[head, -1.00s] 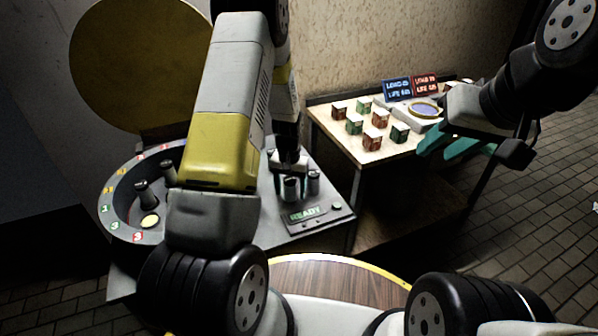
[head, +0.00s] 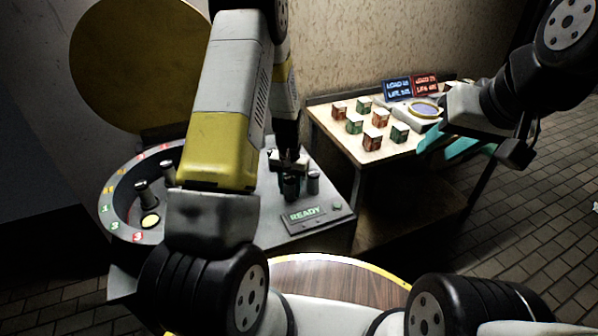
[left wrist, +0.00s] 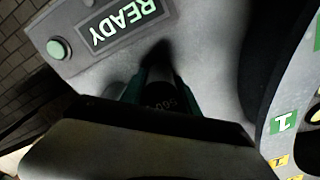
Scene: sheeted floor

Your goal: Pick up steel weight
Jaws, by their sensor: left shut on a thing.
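My left gripper (head: 289,163) points down over the grey console and is shut on a dark cylindrical steel weight (head: 291,188). In the left wrist view the weight (left wrist: 167,97) shows between the teal fingers, with partly readable markings; its lower part is in shadow. I cannot tell whether it still touches the console. A second steel weight (head: 313,182) stands upright just to its right. My right gripper (head: 452,146), with teal fingers, hangs beside the wooden table's right side; its finger gap is unclear.
The console has a READY panel (head: 304,214) and a round numbered dial bowl (head: 108,208) holding dark cylinders. The wooden table (head: 334,127) carries several small red and green boxes, blue and red signs (head: 411,87) and a round-topped scale (head: 424,109). Tiled floor lies free at right.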

